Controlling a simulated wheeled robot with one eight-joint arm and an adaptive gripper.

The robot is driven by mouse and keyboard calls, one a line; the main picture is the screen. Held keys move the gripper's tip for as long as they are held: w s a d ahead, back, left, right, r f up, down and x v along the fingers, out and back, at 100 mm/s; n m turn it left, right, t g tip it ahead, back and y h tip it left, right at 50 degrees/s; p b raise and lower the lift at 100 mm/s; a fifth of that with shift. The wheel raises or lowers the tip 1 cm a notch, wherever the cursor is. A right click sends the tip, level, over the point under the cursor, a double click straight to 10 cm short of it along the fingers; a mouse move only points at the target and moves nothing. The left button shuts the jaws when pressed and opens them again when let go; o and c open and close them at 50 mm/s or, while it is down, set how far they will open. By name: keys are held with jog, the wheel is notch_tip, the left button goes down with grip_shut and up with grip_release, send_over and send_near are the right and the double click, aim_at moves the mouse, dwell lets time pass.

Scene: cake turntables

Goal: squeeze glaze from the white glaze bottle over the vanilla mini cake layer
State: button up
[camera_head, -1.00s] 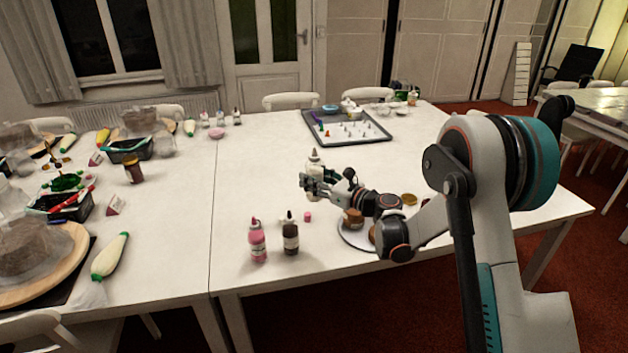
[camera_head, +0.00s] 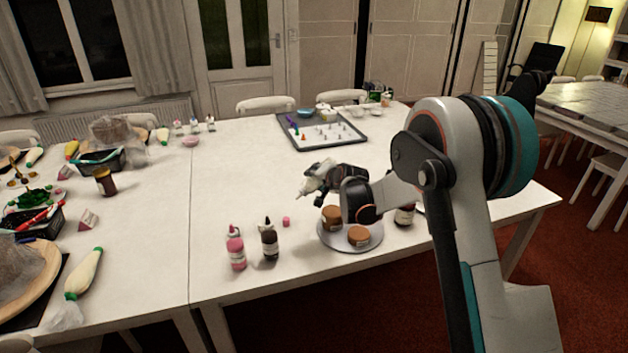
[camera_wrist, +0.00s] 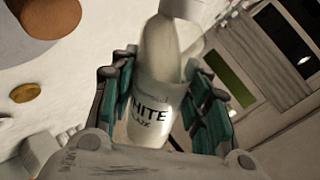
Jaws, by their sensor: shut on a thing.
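A round grey turntable (camera_head: 337,243) holds a brown-topped mini cake (camera_head: 332,216) and another (camera_head: 358,235). I cannot tell which one is vanilla. The bottle is behind and left of the cakes, apart from them.
A pink bottle (camera_head: 237,254) and a dark bottle (camera_head: 269,243) stand left of the turntable, near a small pink piece (camera_head: 286,222). A grey tray (camera_head: 322,132) lies at the back. The table's middle left is clear.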

jog(key=n, duration=0.1)
jog(key=d+n+t, duration=0.1)
jog(key=shift+w+n+h, duration=0.3)
jog(key=shift+w, duration=0.05)
jog(key=shift+w+d+n+t, duration=0.4)
jog(key=shift+d+n+t, duration=0.35)
jog(key=shift+n, duration=0.25)
jog(key=w+d+r+n+t, duration=0.1)
jog(key=w+d+n+t, duration=0.15)
jog(key=d, duration=0.25)
jog(key=shift+g, duration=0.4)
jog(key=shift+w+d+f+b, duration=0.15)
jog(key=shift+f+b, duration=0.15)
jog(key=shift+f, duration=0.55)
jog(key=shift+w+f+b, duration=0.2)
jog(key=shift+f+b, duration=0.1)
jog(key=shift+f, duration=0.55)
jog(key=shift+w+d+f+b, duration=0.15)
jog(key=shift+f+b, duration=0.15)
jog(key=shift+f, duration=0.55)
jog(key=shift+a+r, duration=0.1)
jog(key=shift+c, duration=1.3)
dwell(1.3)
